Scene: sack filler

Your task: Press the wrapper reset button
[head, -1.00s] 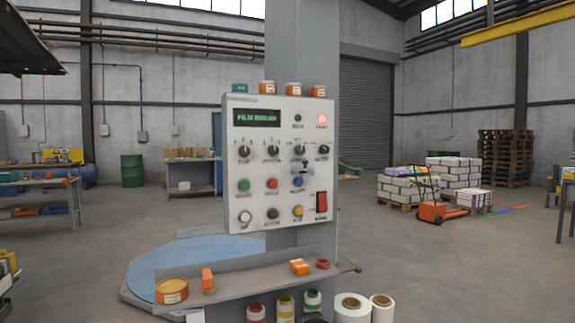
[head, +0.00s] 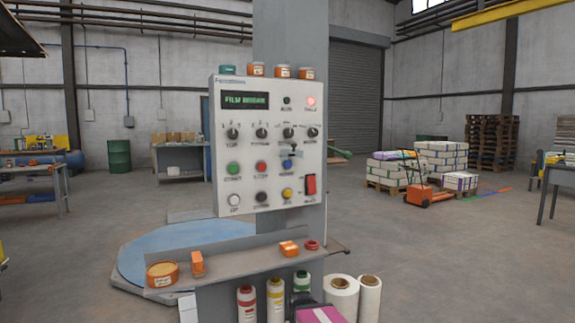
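A light grey control panel (head: 222,150) is fixed to a grey column in the middle of the head view. Its green display (head: 250,101) reads like "FILM BREAK". A red lamp (head: 310,102) is lit at top right. Below the dials are a green button (head: 233,168), a red button (head: 261,167) and a blue button (head: 288,164). The blue button's label is too small to read surely. A lower row has white (head: 234,200), black (head: 261,198) and yellow (head: 287,193) buttons. A red rocker switch (head: 310,185) is at right. My gripper is not in view.
A shelf (head: 225,262) juts out below the panel, holding tape rolls and small orange items. Bottles, white film rolls (head: 341,296) and a pink-topped object (head: 320,314) are below it. A blue turntable (head: 150,248) lies behind.

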